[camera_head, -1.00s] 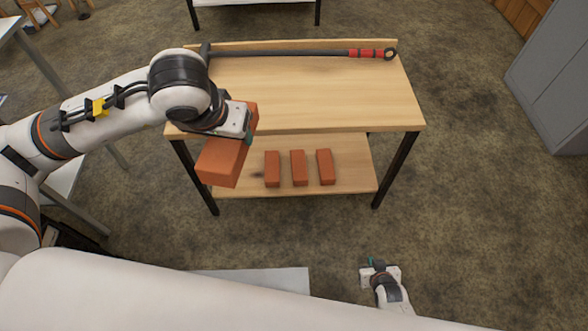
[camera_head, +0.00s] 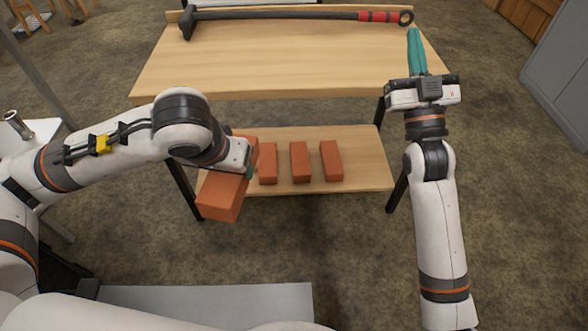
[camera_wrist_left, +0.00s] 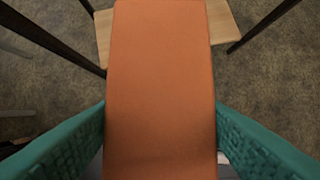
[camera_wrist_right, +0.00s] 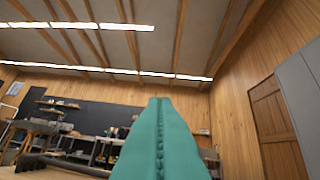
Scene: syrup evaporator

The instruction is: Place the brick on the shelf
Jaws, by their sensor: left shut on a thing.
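An orange-red brick (camera_head: 222,198) is held by my left gripper (camera_head: 243,172) in front of the table's left part. In the head view it overlaps the left end of the lower wooden shelf (camera_head: 362,160); I cannot tell its exact height. In the left wrist view the brick (camera_wrist_left: 160,75) fills the middle between the teal fingers, with part of the shelf (camera_wrist_left: 222,24) beyond it. Three similar bricks stand in a row on the shelf, the middle one (camera_head: 300,162) among them. My right gripper (camera_head: 416,50) is empty, raised at the table's right, its fingers together.
The wooden table top (camera_head: 270,70) above the shelf carries a long-handled hammer (camera_head: 290,15) along its back edge. Dark table legs (camera_head: 397,190) frame the shelf. A grey cabinet (camera_head: 560,75) stands at the right. The shelf's right end is clear.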

